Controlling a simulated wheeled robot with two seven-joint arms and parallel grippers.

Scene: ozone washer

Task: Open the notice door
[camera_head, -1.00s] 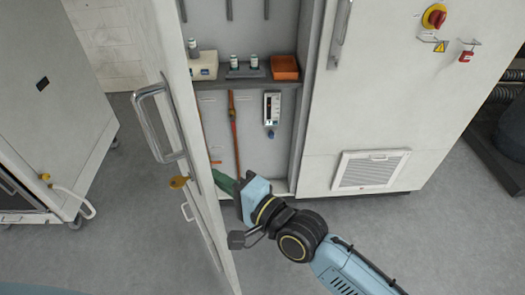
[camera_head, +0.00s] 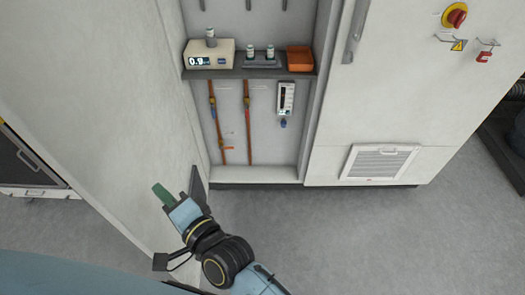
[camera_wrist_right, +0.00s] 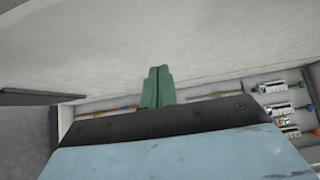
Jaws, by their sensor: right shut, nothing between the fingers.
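The white cabinet door (camera_head: 110,120) stands wide open on the left, its inner face towards me. It also fills the upper part of the right wrist view (camera_wrist_right: 150,40). My right gripper (camera_head: 158,188) is in front of the door's lower inner face. Its green fingers (camera_wrist_right: 157,85) are together and empty, pointing towards the door; I cannot tell whether they touch it. The door's outer handle is hidden. The open cabinet (camera_head: 262,105) shows its inside to the right of the door. My left gripper is not in view.
A shelf (camera_head: 250,73) holds a white meter (camera_head: 209,58), small bottles and an orange box (camera_head: 300,58). Orange pipes (camera_head: 248,125) run below it. A closed white panel with a vent (camera_head: 378,163) stands to the right. The floor (camera_head: 330,235) in front is clear.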

